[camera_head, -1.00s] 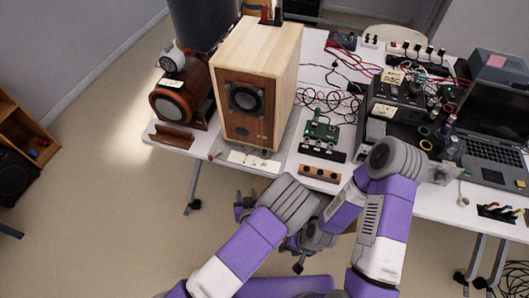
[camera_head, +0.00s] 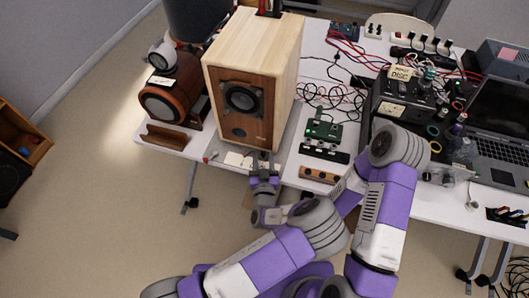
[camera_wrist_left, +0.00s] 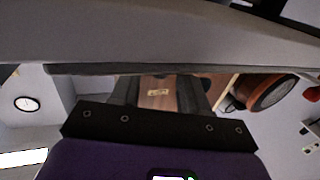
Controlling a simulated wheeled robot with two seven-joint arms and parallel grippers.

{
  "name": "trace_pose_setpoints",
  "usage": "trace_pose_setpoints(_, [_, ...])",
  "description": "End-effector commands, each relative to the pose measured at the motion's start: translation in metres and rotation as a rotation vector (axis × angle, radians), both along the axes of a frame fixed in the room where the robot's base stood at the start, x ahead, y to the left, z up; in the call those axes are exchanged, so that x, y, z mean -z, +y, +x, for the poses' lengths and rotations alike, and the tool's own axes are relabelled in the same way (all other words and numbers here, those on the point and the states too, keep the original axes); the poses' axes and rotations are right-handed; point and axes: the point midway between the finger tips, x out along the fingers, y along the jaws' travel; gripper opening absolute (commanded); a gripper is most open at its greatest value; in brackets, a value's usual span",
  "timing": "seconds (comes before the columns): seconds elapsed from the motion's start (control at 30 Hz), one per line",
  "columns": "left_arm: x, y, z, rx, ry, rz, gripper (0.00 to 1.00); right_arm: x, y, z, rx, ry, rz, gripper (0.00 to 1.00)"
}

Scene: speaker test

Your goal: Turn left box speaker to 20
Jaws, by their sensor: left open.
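The box speaker (camera_head: 262,55) is a tall light-wood cabinet with a darker brown front and a round black cone (camera_head: 242,98). It stands upright near the table's front edge. A pale panel (camera_head: 236,160) lies below its front; any scale or number is too small to read. My left gripper (camera_head: 264,163) is open and empty, just in front of the speaker's lower right front, by the table edge. I cannot tell whether it touches anything. In the left wrist view, a brown wooden surface with a small yellowish label (camera_wrist_left: 158,92) shows between the fingers. My right gripper is hidden.
A round brown speaker (camera_head: 170,103) stands left of the box. A green circuit board (camera_head: 323,129) and a small wooden block with knobs (camera_head: 318,175) are to its right. Cables, black devices and a laptop (camera_head: 503,118) crowd the table's right.

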Motion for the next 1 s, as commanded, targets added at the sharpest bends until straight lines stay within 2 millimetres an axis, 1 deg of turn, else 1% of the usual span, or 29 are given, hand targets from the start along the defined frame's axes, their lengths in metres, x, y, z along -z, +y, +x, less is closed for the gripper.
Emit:
trace_pose_setpoints(0.27, [0.0003,0.0005,0.0016,-0.001,0.001,0.0,0.45,-0.0001,0.0,-0.0002,0.0,0.001,0.0,0.43])
trace_pose_setpoints(0.5, [0.0004,0.0005,0.0014,-0.001,0.001,0.0,0.08,-0.0001,0.0,-0.0003,0.0,0.001,0.0,0.43])
trace_pose_setpoints(0.57, [0.0004,0.0005,0.0014,-0.001,0.001,-0.001,0.0,-0.0001,0.0,-0.0003,0.0,0.001,0.0,0.43])
trace_pose_setpoints(0.87, [0.0004,0.0006,0.0016,-0.005,0.001,-0.001,0.0,0.0004,0.0,-0.0002,0.0,0.001,0.0,0.43])
trace_pose_setpoints(1.0, [0.0009,0.0039,0.004,-0.065,-0.008,-0.005,0.0,0.0089,0.0001,-0.0003,0.0,0.001,0.0,0.43])
